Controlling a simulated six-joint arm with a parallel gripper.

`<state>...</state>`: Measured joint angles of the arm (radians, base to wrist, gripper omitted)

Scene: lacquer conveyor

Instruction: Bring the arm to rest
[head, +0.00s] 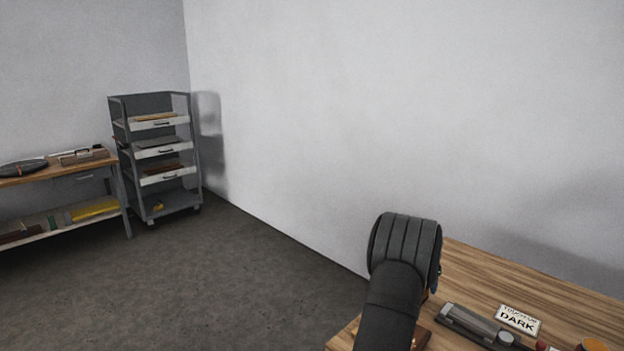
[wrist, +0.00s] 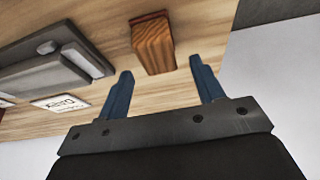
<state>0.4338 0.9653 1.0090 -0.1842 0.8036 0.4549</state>
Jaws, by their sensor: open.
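In the wrist view my gripper (wrist: 161,68) shows two blue fingers standing well apart with nothing held between them. A brown wooden block (wrist: 153,42) on the table shows beyond the fingertips, between them in the picture; I cannot tell how far off it is. In the head view only my dark arm shows, raised over the left end of the wooden table (head: 475,272).
A long grey device (head: 470,322) lies on the table by a card reading "DARK" (head: 518,319). Red and orange items sit at the lower right. A workbench (head: 62,170) and shelf cart (head: 158,150) stand far left. The floor between is clear.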

